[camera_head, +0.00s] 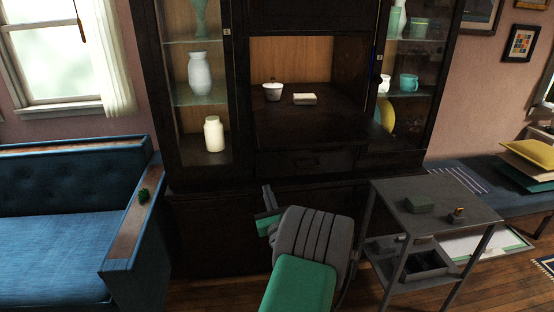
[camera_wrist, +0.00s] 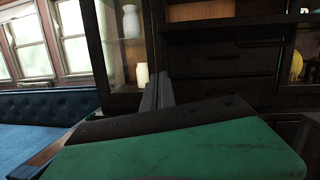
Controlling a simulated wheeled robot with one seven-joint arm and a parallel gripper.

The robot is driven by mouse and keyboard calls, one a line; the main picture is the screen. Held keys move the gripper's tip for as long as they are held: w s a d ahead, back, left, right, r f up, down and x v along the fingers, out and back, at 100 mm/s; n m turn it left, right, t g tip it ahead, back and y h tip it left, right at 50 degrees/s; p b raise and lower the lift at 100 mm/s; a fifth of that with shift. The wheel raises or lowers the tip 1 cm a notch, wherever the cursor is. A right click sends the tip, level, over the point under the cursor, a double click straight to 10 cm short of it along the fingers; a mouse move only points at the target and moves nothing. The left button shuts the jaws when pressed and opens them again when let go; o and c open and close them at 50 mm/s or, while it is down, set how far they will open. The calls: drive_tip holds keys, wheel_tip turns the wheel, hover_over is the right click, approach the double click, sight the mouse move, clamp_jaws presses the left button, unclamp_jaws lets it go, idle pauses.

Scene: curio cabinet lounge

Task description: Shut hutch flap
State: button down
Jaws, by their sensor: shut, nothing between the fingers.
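The dark wooden hutch flap (camera_head: 320,128) is lowered and lies about level in front of the open middle compartment of the cabinet. In the wrist view its dark underside and front edge (camera_wrist: 222,32) seem to show at the upper right, above a drawer. My gripper (camera_head: 266,188) is low in front of the cabinet, below the flap and left of its middle. Its fingers (camera_wrist: 158,91) are together and empty, and they look apart from the flap. My arm hides part of the lower cabinet.
A white lidded pot (camera_head: 272,92) and a small pale box (camera_head: 304,99) stand inside the compartment. Glass-fronted sides hold vases (camera_head: 202,74) and cups (camera_head: 408,82). A grey cart (camera_head: 455,204) stands close right of my arm. A blue sofa (camera_head: 60,230) is at left.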

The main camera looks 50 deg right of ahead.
drive_tip(key=s+d+m+g+h, duration=0.1)
drive_tip(key=s+d+m+h, duration=0.1)
drive_tip(key=s+d+m, duration=0.1)
drive_tip(key=w+d+r+p, duration=0.5)
drive_tip(key=w+d+r, duration=0.1)
drive_tip(key=shift+w+r+p, duration=0.2)
drive_tip(key=shift+w+p, duration=0.1)
drive_tip(key=shift+p, duration=0.1)
drive_tip(key=shift+d, duration=0.1)
